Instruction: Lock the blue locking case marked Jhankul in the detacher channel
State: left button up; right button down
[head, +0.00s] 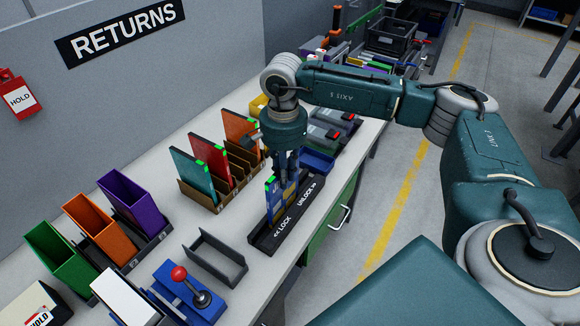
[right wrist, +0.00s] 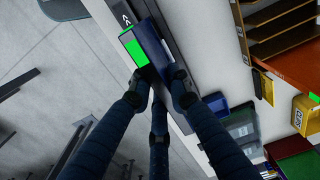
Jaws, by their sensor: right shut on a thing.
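The blue locking case (head: 273,199) stands upright in the dark detacher channel (head: 262,240), which is marked LOCK toward the near end and UNLOCK toward the far end. Its name is not readable. My right gripper (head: 284,178) reaches down from above and is shut on the case. In the right wrist view the fingers (right wrist: 158,84) close around the blue case (right wrist: 152,42), whose end shows a bright green patch. The fingers hide part of the case and channel. My left gripper is not in view.
A brown rack (head: 206,199) of teal, red and orange cases stands behind the channel. Purple, orange and green bins (head: 134,199) stand at left. A black empty holder (head: 216,258) and a blue lever device (head: 190,293) are near. A blue tray (head: 317,161) lies beyond the channel.

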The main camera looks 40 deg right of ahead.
aim_at(270, 183)
jog(key=shift+s+a, duration=0.35)
jog(key=shift+a, duration=0.5)
jog(key=shift+s+a, duration=0.3)
jog(key=shift+a, duration=0.55)
jog(key=shift+s+a, duration=0.35)
jog(key=shift+a, duration=0.5)
jog(key=shift+a+r, duration=0.15)
jog(key=shift+r, duration=0.1)
jog(key=shift+s+r+p, duration=0.1)
jog(key=shift+r+p, duration=1.45)
jog(key=shift+r, duration=2.45)
